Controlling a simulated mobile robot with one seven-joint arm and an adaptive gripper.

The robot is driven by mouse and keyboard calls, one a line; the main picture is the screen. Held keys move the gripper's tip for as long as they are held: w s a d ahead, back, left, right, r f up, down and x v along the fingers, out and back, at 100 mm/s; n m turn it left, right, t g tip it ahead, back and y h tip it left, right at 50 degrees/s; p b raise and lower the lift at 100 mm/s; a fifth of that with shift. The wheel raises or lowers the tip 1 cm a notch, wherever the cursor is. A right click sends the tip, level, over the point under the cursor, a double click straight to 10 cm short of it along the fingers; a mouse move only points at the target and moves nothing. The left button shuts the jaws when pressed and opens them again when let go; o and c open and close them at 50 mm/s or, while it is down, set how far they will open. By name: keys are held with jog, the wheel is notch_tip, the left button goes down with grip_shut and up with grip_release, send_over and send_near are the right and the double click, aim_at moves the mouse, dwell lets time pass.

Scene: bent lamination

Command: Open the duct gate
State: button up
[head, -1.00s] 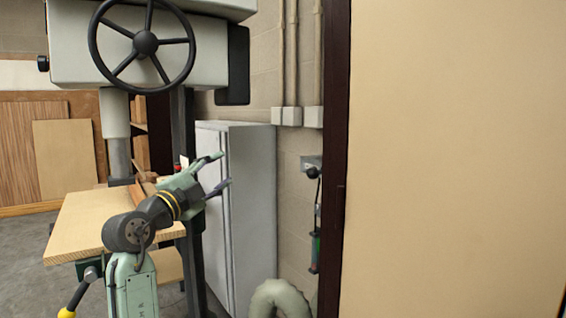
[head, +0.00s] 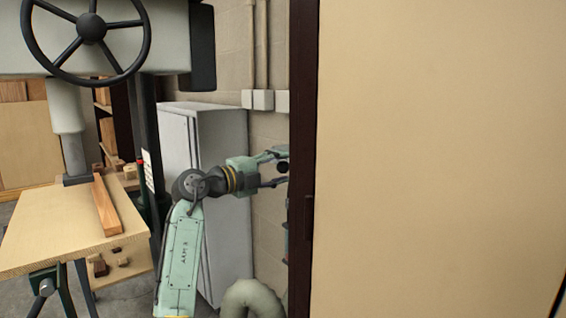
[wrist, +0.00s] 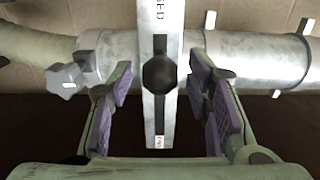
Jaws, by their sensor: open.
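The duct gate is a flat pale metal slide plate (wrist: 161,117) across a round metal duct (wrist: 262,62) in the wrist view. Letters ending "SED" are on its upper part, and a black knob (wrist: 159,74) is at its middle. My gripper (wrist: 161,80) is open, with one purple-padded finger on each side of the plate and knob. I see no clear contact. In the head view my gripper (head: 278,167) is at the dark panel edge, with the black knob (head: 282,166) between its fingers. Most of the gate is hidden there.
A large tan panel (head: 440,160) with a dark edge post (head: 302,130) fills the right. A grey cabinet (head: 222,150) stands behind my arm. A flexible hose (head: 252,296) bends below. A drill press with a wooden table (head: 65,235) stands at left.

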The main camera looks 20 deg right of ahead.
jog(key=shift+w+d, duration=0.25)
jog(key=shift+d, duration=0.35)
jog(key=shift+c, duration=0.6)
grip_shut()
jog(key=shift+s+f, duration=0.1)
